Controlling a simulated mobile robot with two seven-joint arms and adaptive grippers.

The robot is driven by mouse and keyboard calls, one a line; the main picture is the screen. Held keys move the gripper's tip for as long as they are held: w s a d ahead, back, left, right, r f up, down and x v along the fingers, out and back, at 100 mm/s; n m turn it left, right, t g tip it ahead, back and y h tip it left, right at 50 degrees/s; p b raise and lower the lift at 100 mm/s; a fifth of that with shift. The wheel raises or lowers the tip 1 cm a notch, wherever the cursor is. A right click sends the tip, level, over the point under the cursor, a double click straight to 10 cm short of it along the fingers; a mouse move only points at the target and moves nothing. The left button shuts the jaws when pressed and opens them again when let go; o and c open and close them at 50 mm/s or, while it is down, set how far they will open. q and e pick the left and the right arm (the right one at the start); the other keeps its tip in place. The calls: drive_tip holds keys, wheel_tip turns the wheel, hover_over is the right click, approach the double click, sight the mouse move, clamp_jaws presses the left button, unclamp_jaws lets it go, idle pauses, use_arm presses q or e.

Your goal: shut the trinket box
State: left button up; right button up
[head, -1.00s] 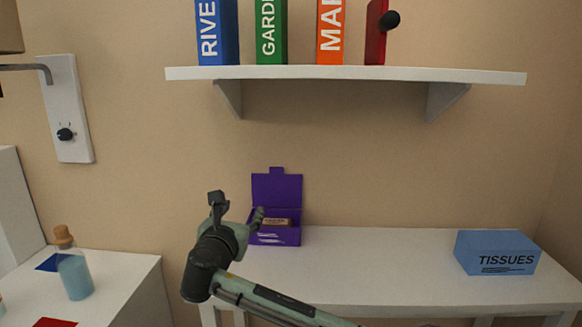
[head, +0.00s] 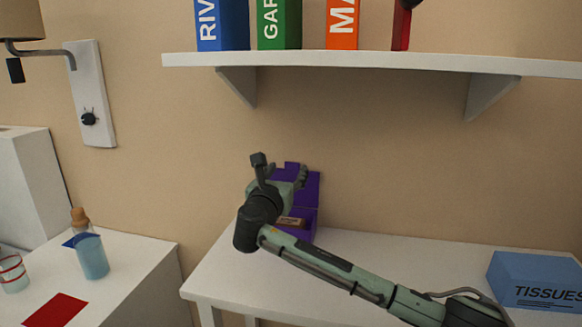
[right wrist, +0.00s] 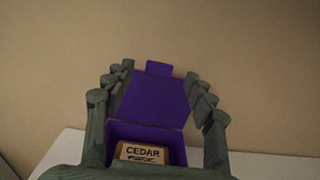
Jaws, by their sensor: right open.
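The purple trinket box (head: 308,217) stands on the white table against the wall, with its lid (head: 313,188) raised upright at the back. A cedar block (head: 291,221) lies inside it. My right gripper (head: 281,172) is in front of the box and hides its left part and much of the lid. In the right wrist view the fingers are spread apart, empty, to either side of the open lid (right wrist: 156,97), and the cedar block (right wrist: 142,152) shows below. My left gripper is not in view.
A blue tissue box (head: 535,282) sits on the white table (head: 400,250) to the right. A shelf (head: 380,62) with books hangs above. A corked bottle (head: 90,254), a glass and a red card stand or lie on a lower left surface. The table's middle is mostly clear behind my arm.

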sight(292, 164)
drive_tip(key=shift+x, duration=1.75)
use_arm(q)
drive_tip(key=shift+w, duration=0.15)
